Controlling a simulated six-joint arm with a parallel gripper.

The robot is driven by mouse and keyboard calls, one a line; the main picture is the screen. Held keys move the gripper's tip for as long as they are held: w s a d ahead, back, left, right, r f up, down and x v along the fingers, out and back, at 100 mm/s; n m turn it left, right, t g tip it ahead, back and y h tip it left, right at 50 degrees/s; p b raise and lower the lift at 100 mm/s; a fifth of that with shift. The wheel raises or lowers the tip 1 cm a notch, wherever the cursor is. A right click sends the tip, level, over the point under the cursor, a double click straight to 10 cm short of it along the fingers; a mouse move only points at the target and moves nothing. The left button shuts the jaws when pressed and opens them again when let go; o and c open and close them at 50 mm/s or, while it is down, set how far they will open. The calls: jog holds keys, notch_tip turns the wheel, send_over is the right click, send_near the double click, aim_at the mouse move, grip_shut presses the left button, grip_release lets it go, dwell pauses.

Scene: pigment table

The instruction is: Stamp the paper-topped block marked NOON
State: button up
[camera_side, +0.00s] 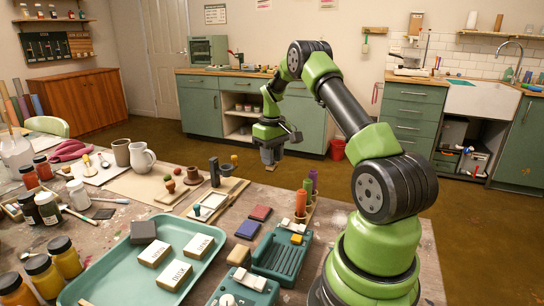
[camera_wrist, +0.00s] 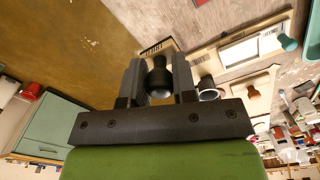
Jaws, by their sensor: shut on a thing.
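My gripper (camera_side: 270,155) is raised near the far edge of the table. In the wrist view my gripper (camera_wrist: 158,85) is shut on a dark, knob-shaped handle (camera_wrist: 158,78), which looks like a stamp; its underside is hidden. Three pale paper-topped blocks lie in the teal tray (camera_side: 105,290): a left block (camera_side: 155,252), a right block (camera_side: 200,246) and a front block (camera_side: 174,275). They carry dark lettering, too small to read surely, so I cannot tell which is NOON. My gripper is well apart from them.
A grey block (camera_side: 143,231) lies at the tray's back. A red pad (camera_side: 261,213) and a blue pad (camera_side: 248,229) lie right of the tray. A teal device (camera_side: 281,257) stands in front of them. Upright cylinders (camera_side: 301,203) stand near my arm. Jars (camera_side: 65,257) line the left.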

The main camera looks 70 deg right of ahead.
jog(key=shift+w+a, duration=0.15)
jog(key=shift+a, duration=0.3)
jog(key=a+f+n, duration=0.3)
jog(key=a+n, duration=0.6)
jog(key=a, duration=0.6)
jog(key=shift+d+f, duration=0.15)
jog(key=shift+f, duration=1.1)
jog(key=shift+d+f, duration=0.15)
jog(key=shift+f, duration=1.05)
jog(key=shift+f, duration=0.6)
notch_tip(320, 180, up, 7)
